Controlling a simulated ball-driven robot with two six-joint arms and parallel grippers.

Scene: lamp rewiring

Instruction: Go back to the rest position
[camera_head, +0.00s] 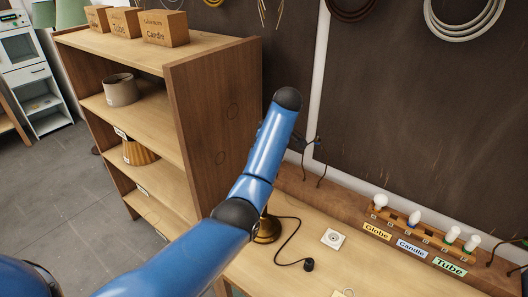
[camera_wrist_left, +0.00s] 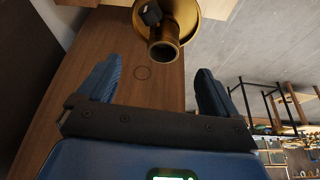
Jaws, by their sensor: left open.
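My left arm, blue with black joints, crosses the head view from the lower left and hides its gripper there. In the left wrist view my left gripper (camera_wrist_left: 155,90) is open, with a blue finger at each side and nothing between the fingertips. A brass lamp part with a round open tube (camera_wrist_left: 165,45) lies just beyond the fingers, apart from them as far as I can tell. In the head view the lamp's brass base (camera_head: 267,230) stands on the workbench (camera_head: 285,278), its upper part hidden by my arm. My right gripper is not in view.
A wooden shelf unit (camera_head: 215,120) with boxes and lampshades stands to the left, close to the arm. A cord runs to a black plug (camera_head: 309,264) near a white socket plate (camera_head: 333,238). A bulb rack (camera_head: 425,238) with labels Globe, Candle and Tube stands at the right.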

